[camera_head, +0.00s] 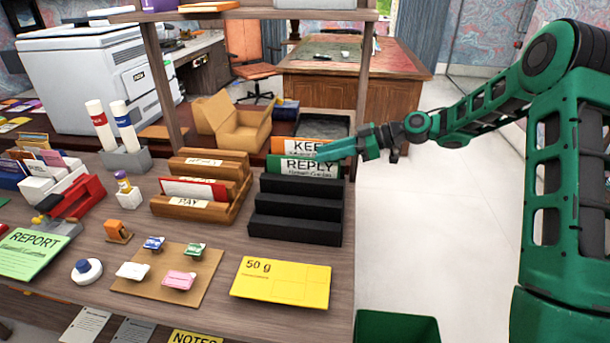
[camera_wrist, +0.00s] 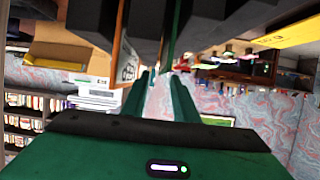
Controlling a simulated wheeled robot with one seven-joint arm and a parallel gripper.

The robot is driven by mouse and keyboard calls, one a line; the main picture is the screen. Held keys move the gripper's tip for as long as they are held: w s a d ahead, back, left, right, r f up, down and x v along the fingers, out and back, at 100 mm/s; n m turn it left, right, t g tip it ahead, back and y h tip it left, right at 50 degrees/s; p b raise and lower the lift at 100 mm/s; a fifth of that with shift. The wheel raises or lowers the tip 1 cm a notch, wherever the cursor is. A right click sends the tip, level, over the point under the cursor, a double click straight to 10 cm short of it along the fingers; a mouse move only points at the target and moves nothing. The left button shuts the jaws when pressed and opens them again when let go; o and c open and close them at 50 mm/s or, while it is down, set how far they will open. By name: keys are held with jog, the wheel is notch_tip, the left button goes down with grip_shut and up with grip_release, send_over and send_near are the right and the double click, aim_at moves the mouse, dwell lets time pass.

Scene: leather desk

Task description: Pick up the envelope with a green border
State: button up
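A green card marked REPLY (camera_head: 308,167) stands upright in the rear of the black stepped sorter (camera_head: 290,230). An orange card marked KEE (camera_head: 300,146) stands behind it, its end partly hidden by my gripper. I cannot tell a separate green-bordered envelope from the green card. My gripper (camera_head: 326,153) reaches in from the right, at the top right of these cards. In the wrist view my gripper (camera_wrist: 161,76) is open, with a gap between its green fingers. A thin green edge (camera_wrist: 180,25) runs down close to the fingertips; contact is unclear.
A wooden sorter (camera_head: 195,208) with a red-edged white envelope (camera_head: 192,188) stands left of the black one. A yellow 50 g envelope (camera_head: 282,282) lies in front. A corkboard (camera_head: 160,293) holds small packets. The desk ends just right of the black sorter.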

send_over(303, 173)
jog(key=d, duration=0.3)
jog(key=shift+s+a+f, duration=0.1)
jog(key=shift+a+f, duration=0.15)
jog(key=shift+f, duration=0.65)
grip_shut()
jog(key=shift+r, duration=0.1)
